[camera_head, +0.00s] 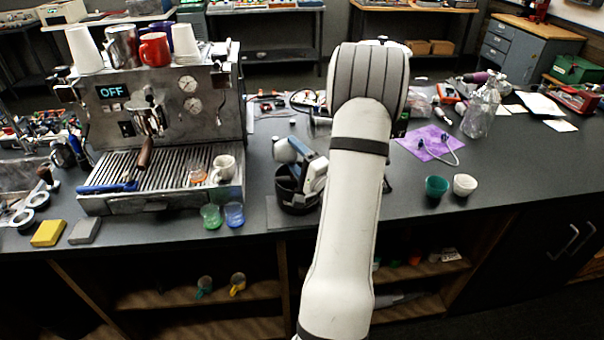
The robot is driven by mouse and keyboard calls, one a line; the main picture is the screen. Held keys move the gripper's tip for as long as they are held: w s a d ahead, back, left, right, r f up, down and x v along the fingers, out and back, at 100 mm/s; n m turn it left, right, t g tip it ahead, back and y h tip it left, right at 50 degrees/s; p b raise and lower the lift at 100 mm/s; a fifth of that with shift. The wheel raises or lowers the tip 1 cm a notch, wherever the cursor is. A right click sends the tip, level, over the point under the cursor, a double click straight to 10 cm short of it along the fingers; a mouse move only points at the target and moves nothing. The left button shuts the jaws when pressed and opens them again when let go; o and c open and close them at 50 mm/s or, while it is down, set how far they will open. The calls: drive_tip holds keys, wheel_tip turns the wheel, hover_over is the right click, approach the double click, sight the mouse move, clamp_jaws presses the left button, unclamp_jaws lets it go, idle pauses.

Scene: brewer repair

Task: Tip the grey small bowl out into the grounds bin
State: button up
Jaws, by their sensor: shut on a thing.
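The black round grounds bin (290,201) stands on the counter right of the espresso machine. My gripper (303,165) is low over this bin, partly hidden behind my own white arm. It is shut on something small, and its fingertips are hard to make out. The grey small bowl does not show clearly; what I hold fits it, but its tilt and contents cannot be told from here.
The espresso machine (165,110) with cups on top stands to the left. Green (211,216) and blue (234,215) glasses stand near the front edge, left of the bin. A green cup (436,188) and a white cup (464,185) stand to the right.

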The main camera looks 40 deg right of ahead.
drive_tip(key=shift+s+d+r+m+t+h+p, duration=0.15)
drive_tip(key=shift+r+m+h+p, duration=0.2)
drive_tip(key=shift+m, duration=0.3)
drive_tip(key=shift+w+d+r+m+t+h+p, duration=0.15)
drive_tip(key=shift+r+m+h+p, duration=0.15)
drive_tip(key=shift+m, duration=0.35)
drive_tip(key=shift+s+d+f+m+t+h+b, duration=0.15)
drive_tip(key=shift+m+h, duration=0.2)
drive_tip(key=shift+m, duration=0.55)
drive_tip(key=shift+d+m+t+h+b, duration=0.15)
drive_tip(key=shift+m+h, duration=0.2)
drive_tip(key=shift+m, duration=0.55)
drive_tip(key=shift+s+d+f+m+t+h+b, duration=0.15)
drive_tip(key=shift+m+h, duration=0.2)
drive_tip(key=shift+m, duration=0.55)
idle(0.8)
drive_tip(key=shift+r, duration=0.15)
